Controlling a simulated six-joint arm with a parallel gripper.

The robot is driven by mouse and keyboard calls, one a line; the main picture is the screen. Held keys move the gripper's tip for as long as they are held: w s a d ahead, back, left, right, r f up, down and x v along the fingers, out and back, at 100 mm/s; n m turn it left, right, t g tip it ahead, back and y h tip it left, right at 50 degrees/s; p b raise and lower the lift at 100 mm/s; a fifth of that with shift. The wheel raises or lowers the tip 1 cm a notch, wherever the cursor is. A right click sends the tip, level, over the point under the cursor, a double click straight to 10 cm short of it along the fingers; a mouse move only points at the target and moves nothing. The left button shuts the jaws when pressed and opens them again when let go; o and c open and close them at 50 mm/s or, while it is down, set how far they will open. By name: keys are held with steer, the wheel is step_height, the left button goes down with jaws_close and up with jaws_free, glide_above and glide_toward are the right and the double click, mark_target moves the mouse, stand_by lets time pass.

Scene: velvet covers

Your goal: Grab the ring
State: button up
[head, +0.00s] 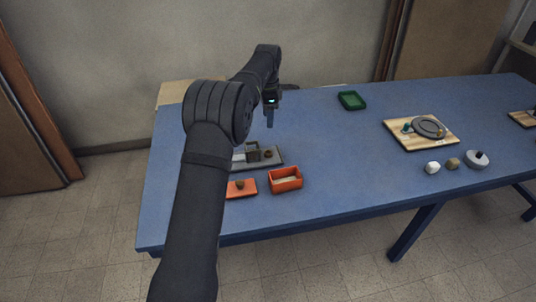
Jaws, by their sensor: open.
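My gripper (270,122) points down above the back left part of the blue table, behind the grey tray. It is open, and nothing shows between its small, dark fingers. A round grey ring-like piece (428,126) lies on a pale wooden board (440,145) at the right, well away from my gripper. A small brown round piece (268,153) sits on the grey tray (272,163) beside a small grey box (253,150). It is too small to tell whether it is a ring. My arm hides the left end of the tray.
An open orange box (287,186) stands near the front edge, beside a flat orange piece with a brown knob (241,186). A green tray (352,100) lies at the back. A white lump (432,168), a tan lump (452,163) and a grey lidded bowl (477,160) stand right. The table's middle is clear.

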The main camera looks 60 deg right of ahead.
glide_above(268, 152)
steer(key=f, duration=1.1)
steer(key=shift+s+a+f, duration=0.1)
steer(key=shift+a+f, duration=0.05)
steer(key=shift+a, duration=0.05)
steer(key=shift+d+f, duration=0.15)
steer(key=shift+f, duration=1.2)
steer(key=shift+d+f, duration=0.1)
steer(key=shift+f, duration=1.25)
steer(key=c, duration=1.1)
steer(key=shift+o, duration=0.2)
steer(key=shift+r, duration=0.15)
